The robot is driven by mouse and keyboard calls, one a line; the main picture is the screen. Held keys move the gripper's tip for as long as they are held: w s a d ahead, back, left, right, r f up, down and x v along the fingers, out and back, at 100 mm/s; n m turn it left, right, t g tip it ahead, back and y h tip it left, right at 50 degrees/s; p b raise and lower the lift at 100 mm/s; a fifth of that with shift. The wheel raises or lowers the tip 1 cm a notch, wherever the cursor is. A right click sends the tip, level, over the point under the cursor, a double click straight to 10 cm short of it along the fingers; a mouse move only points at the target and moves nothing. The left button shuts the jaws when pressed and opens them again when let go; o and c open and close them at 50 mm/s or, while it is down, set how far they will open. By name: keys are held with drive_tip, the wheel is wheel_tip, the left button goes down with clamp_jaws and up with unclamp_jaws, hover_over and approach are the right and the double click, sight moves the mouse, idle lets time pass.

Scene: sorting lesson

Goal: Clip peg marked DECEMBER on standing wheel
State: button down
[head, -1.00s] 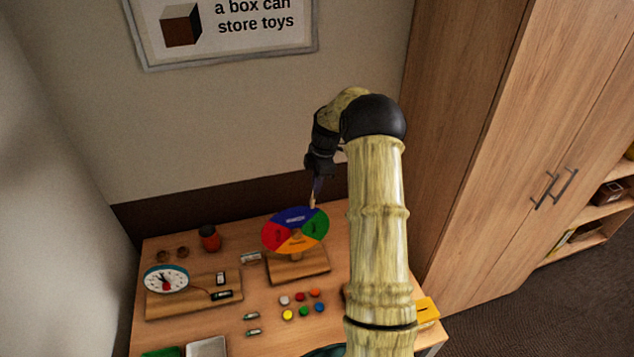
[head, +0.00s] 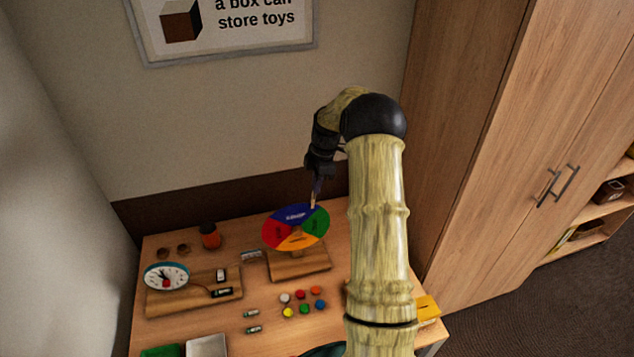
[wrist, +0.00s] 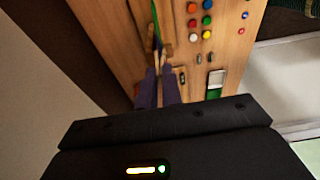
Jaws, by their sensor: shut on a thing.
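The standing wheel (head: 279,233) has blue, green, yellow-orange and red sectors and stands on a wooden base (head: 299,264). In the wrist view it shows nearly edge-on as a thin green and blue strip (wrist: 159,18). My gripper (head: 316,194) points down at the wheel's upper right rim, by the blue and green sectors. Its purple-grey fingers (wrist: 160,88) are shut on a tan wooden peg (wrist: 167,48), whose end lies at the rim. Whether its legs straddle the rim is not clear. The mark on the peg cannot be read.
Several coloured buttons (head: 302,295) lie in front of the wheel base. A toy clock (head: 166,276) on a wooden board stands at the left, with an orange-red jar (head: 210,236) behind it. Small pegs (head: 253,329) lie nearer. A wall and a tall cabinet (head: 500,150) bound the table.

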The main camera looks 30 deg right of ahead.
drive_tip(key=shift+a+f, duration=0.1)
drive_tip(key=shift+f, duration=0.3)
drive_tip(key=c, duration=1.5)
unclamp_jaws()
drive_tip(key=d+r+b, duration=0.1)
drive_tip(key=r, duration=0.4)
drive_tip(key=r+b, duration=0.1)
drive_tip(key=r, duration=0.5)
drive_tip(key=d+r+b, duration=0.1)
drive_tip(key=r, duration=0.5)
drive_tip(key=shift+s+d+r+b, duration=0.1)
drive_tip(key=shift+s+d+b, duration=0.2)
drive_tip(key=shift+b, duration=0.1)
